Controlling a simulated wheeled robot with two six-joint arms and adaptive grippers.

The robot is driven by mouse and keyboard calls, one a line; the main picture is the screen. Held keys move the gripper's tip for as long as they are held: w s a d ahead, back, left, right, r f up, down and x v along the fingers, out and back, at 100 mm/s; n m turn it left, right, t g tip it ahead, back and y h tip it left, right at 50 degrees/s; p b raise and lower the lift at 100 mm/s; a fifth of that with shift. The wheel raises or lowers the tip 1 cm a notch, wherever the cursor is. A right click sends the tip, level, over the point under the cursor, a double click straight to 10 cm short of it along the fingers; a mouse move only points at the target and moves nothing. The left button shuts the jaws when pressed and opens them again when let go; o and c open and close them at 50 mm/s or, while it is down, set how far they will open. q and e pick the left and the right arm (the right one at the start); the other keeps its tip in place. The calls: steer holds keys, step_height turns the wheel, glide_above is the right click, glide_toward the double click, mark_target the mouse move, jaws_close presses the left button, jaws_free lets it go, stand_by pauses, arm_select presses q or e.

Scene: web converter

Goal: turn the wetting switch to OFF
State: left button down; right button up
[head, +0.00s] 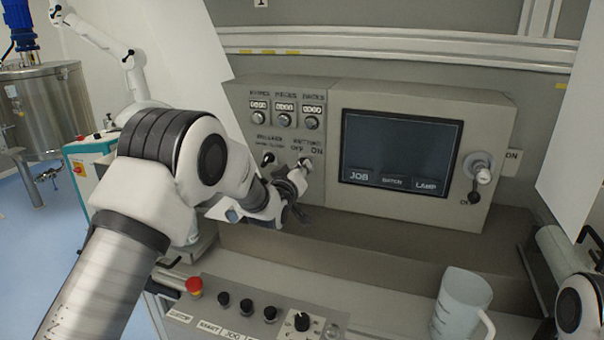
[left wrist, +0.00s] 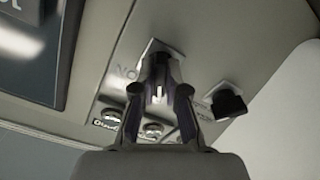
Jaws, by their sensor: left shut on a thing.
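The wetting switch (head: 305,163) is on the grey control panel, under a label with OFF on the left and ON on the right. My left gripper (head: 297,180) is at this switch, partly covering it. In the left wrist view, which is turned over, the dark switch knob (left wrist: 158,72) sits between the two fingers of my left gripper (left wrist: 160,92), which is shut on it. A pale mark shows on the knob. I cannot tell clearly which label the knob points to. My right gripper is not in view.
A similar black switch (head: 267,158) is just left of the wetting switch. Three small dials (head: 284,119) are above, and a screen (head: 400,152) is to the right. A lower button panel (head: 250,312) and a clear jug (head: 461,304) stand in front.

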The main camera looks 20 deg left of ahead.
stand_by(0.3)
arm_select(q)
steer(key=c, duration=1.2)
jaws_free()
steer(key=s, duration=1.2)
steer(key=shift+a, duration=0.25)
